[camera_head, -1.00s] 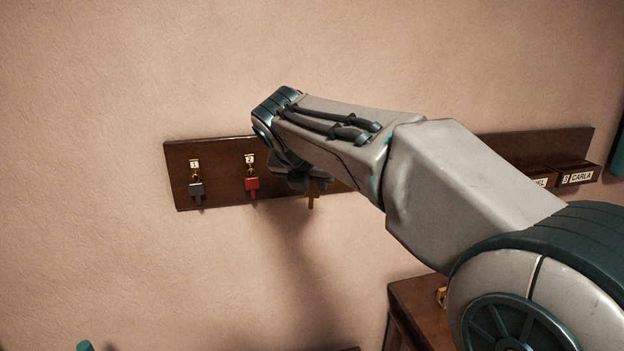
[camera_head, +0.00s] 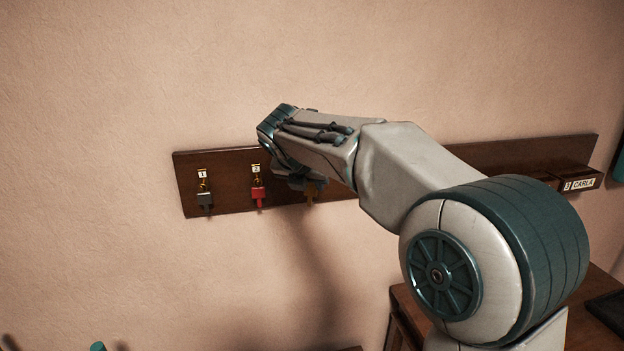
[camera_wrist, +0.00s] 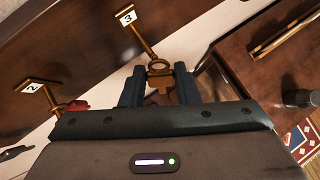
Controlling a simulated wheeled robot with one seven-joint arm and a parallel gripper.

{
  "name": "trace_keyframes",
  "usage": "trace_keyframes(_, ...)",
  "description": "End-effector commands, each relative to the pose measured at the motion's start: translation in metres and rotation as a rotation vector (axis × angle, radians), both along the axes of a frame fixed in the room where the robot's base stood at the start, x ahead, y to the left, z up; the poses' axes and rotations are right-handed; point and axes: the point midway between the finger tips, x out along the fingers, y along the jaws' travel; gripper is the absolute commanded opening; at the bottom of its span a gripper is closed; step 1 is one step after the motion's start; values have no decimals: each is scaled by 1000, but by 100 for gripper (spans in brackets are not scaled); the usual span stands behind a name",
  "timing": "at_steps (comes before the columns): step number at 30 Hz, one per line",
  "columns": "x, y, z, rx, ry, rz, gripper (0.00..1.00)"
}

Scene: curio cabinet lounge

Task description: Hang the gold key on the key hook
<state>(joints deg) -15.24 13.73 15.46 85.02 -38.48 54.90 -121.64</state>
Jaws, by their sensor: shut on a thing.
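The gold key (camera_head: 310,192) hangs below my gripper in the head view, in front of the dark wooden key board (camera_head: 230,196). In the wrist view my gripper (camera_wrist: 158,82) is shut on the key (camera_wrist: 158,66), its round bow between the fingertips and its bit pointing towards the palm. The brass hook labelled 3 (camera_wrist: 142,36) reaches from the board to the bow. Its tip meets or overlaps the bow; I cannot tell whether it passes through the ring. In the head view my gripper hides hook 3.
A black-headed key (camera_head: 205,200) hangs at hook 1 and a red-headed key (camera_head: 258,194) at hook 2, close to my gripper's left. A labelled ledge, "3 CARLA" (camera_head: 580,184), is at right. A wooden cabinet (camera_wrist: 235,62) stands below right.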

Motion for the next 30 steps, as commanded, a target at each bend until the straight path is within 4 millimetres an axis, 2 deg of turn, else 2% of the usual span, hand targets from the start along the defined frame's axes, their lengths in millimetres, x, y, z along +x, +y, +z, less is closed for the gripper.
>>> trace_keyframes(8, 17, 5, 2, -1, 1, 0, 1)
trace_keyframes(13, 22, 6, -5, -1, 1, 0, 1)
trace_keyframes(30, 24, 7, -10, 0, 0, 0, 1)
